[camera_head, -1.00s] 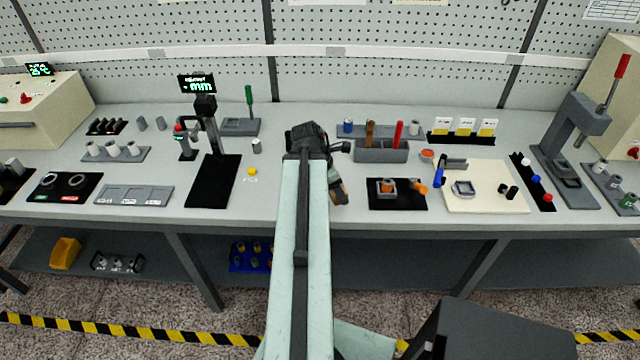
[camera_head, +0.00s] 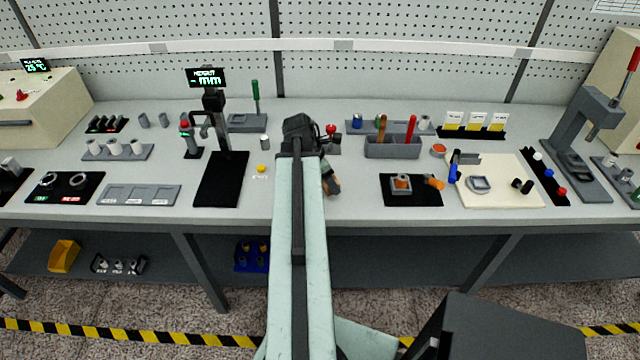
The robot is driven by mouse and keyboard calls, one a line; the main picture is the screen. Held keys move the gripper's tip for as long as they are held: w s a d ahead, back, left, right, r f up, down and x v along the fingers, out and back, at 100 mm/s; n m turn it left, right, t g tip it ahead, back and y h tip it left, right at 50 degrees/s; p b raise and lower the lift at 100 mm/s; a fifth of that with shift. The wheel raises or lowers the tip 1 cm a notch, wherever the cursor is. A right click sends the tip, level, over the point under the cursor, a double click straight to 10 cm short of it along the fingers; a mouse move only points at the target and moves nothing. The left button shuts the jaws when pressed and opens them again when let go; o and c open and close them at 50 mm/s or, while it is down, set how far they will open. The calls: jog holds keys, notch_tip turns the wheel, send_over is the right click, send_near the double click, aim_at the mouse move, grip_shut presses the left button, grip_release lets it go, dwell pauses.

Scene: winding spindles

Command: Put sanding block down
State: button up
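My gripper (camera_head: 325,178) is at the end of my arm, low over the bench's front middle, and mostly hidden behind the arm. A small tan-brown piece (camera_head: 333,187) shows at its lower right edge. It may be the sanding block, but it is too small and covered to be sure. I cannot tell whether the fingers are closed on it or whether it touches the bench. No other sanding block can be made out.
A black mat (camera_head: 413,203) with a grey fixture and orange part lies to the right. A grey tool caddy (camera_head: 393,150) stands behind it. To the left are a yellow button (camera_head: 261,169) and the height gauge's black plate (camera_head: 221,190). Bare bench lies between them.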

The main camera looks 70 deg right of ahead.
jog(key=shift+s+f+b, duration=0.2)
jog(key=shift+f, duration=0.4)
jog(key=shift+s+f+b, duration=0.15)
jog(key=shift+f+b, duration=0.05)
jog(key=shift+f, duration=0.4)
jog(key=shift+r, duration=0.15)
jog(key=shift+w+a, duration=0.1)
jog(key=shift+w, duration=0.4)
jog(key=o, duration=1.2)
